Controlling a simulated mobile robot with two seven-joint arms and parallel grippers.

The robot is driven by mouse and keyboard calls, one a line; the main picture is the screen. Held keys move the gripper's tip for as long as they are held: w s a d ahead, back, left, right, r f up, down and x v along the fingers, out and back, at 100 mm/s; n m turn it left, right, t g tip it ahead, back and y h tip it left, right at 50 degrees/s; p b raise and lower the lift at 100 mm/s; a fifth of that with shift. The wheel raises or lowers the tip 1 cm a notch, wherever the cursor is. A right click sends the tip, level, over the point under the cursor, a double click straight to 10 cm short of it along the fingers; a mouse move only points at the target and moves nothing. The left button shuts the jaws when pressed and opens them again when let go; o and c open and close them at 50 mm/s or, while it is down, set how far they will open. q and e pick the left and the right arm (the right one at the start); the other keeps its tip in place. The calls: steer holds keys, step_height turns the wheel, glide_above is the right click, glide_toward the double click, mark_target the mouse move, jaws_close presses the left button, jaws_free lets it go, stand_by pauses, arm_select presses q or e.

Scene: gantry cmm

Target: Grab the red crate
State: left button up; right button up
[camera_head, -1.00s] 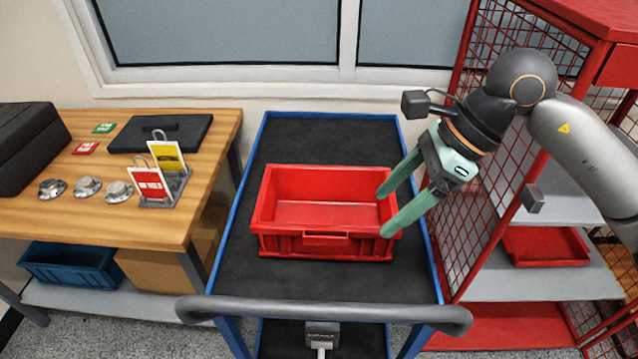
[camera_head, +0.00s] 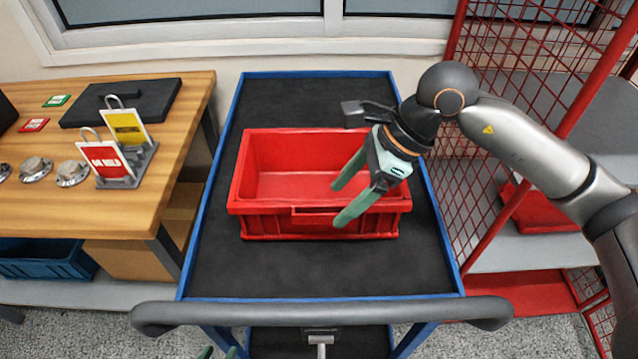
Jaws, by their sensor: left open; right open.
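The red crate (camera_head: 270,222) sits upright and empty on the dark top of a blue-edged cart (camera_head: 300,272). My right gripper (camera_head: 338,205) reaches in from the right with its green fingers apart. They are over the right part of the crate, one finger across the opening and the other in front of the front rim. Nothing is held between them, and whether they touch the crate is unclear. My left gripper (camera_head: 217,353) shows only as green fingertips at the bottom edge, below the cart's handle. They are apart and far from the crate.
The cart's grey handle (camera_head: 320,314) runs across the front. A wooden bench (camera_head: 165,130) with tags and metal discs stands at left. A red mesh rack (camera_head: 500,120) with shelves stands close at right. The cart top is clear around the crate.

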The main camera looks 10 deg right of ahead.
mark_target(329, 205)
steer(key=x, duration=0.5)
steer(key=shift+a, duration=0.35)
steer(key=shift+r, duration=0.1)
steer(key=shift+c, duration=0.2)
jaws_close()
steer(key=shift+w+r, duration=0.1)
steer(key=shift+w, duration=0.05)
stand_by(0.6)
